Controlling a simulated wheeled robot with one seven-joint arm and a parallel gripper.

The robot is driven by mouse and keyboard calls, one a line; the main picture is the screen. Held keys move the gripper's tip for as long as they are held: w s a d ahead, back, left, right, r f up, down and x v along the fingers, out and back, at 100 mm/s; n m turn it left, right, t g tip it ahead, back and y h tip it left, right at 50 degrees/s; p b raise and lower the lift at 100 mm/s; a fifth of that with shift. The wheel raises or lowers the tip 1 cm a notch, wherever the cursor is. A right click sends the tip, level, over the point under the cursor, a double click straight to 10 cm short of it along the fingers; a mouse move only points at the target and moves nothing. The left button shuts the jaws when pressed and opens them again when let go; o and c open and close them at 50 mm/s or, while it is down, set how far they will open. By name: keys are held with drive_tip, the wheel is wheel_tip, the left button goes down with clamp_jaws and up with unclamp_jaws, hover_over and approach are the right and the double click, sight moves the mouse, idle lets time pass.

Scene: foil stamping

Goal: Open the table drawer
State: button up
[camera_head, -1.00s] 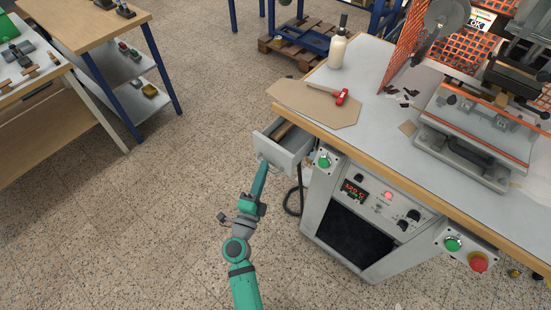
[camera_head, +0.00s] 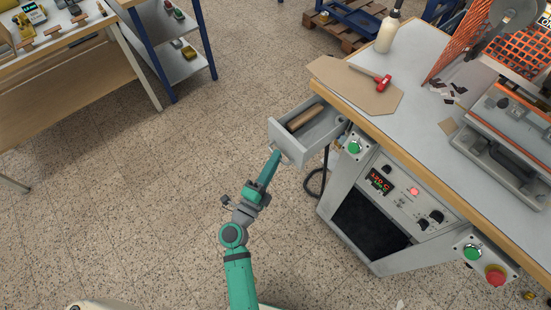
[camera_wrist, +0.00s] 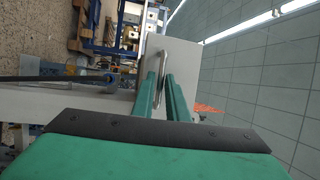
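The table drawer (camera_head: 286,140) is a light grey box that sticks well out from under the worktable's left end. A brown rod-like object (camera_head: 305,117) lies inside it. My gripper (camera_head: 274,158) is at the drawer's front face in the head view. In the wrist view, the two green fingers (camera_wrist: 161,90) stand on either side of the metal bar handle (camera_wrist: 162,62) on the drawer front (camera_wrist: 186,52), with the handle between them. The fingers look closed on the handle, and their tips partly hide its lower end.
The worktable (camera_head: 408,129) carries a brown board (camera_head: 350,88), a red-headed tool (camera_head: 383,82), a pale bottle (camera_head: 387,34) and the press. A control cabinet (camera_head: 372,225) stands below, right of the drawer. The floor left of the drawer is clear.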

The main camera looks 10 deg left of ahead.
drive_tip(key=shift+o, duration=0.7)
drive_tip(key=shift+s+a, duration=0.1)
drive_tip(key=shift+a, duration=0.15)
drive_tip(key=v, duration=1)
drive_tip(key=shift+s, duration=0.4)
drive_tip(key=shift+a+f, duration=0.1)
drive_tip(key=s+d+r+n+g+y, duration=0.1)
drive_tip(key=s+d+n+g+y, duration=0.1)
drive_tip(key=s+d+n, duration=0.5)
drive_tip(key=s+d+r+n+g+y, duration=0.2)
drive_tip(key=s+d+n, duration=0.5)
drive_tip(key=s+n, duration=0.6)
drive_tip(key=shift+r, duration=0.2)
